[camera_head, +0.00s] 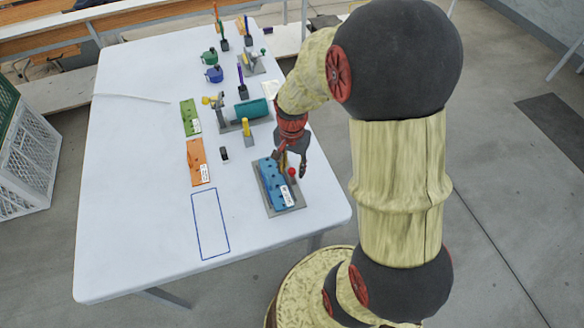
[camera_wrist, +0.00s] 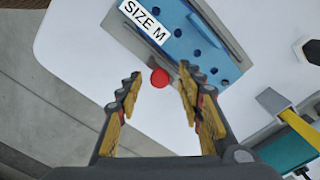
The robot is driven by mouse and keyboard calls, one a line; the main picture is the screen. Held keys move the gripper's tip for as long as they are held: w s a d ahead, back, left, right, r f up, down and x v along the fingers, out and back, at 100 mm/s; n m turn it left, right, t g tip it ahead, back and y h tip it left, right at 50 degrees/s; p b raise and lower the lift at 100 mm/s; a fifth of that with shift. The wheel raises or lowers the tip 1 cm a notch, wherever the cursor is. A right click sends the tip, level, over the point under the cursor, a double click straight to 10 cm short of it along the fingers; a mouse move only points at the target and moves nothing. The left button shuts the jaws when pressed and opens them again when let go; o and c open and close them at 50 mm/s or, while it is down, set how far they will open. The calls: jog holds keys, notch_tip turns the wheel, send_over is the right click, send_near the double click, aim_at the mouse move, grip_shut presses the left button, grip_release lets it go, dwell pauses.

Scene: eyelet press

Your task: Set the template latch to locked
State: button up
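A blue template (camera_head: 269,180) with a row of holes sits in a grey holder (camera_head: 297,201) at the table's front right. Its white label reads "SIZE M" in the wrist view (camera_wrist: 145,22). A red ball knob (camera_head: 292,171), apparently the latch handle, stands at the template's right edge; it also shows in the wrist view (camera_wrist: 159,77). My gripper (camera_head: 291,168) is above this edge. In the wrist view my gripper (camera_wrist: 159,84) is open, with a finger on each side of the red knob and visible gaps. I cannot tell the latch's setting.
A green plate (camera_head: 190,116) and an orange plate (camera_head: 196,168) lie left of a small black-topped piece (camera_head: 224,154). A blue outlined rectangle (camera_head: 210,224) on the table is empty.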

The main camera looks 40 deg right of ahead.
grip_shut()
dwell(0.5)
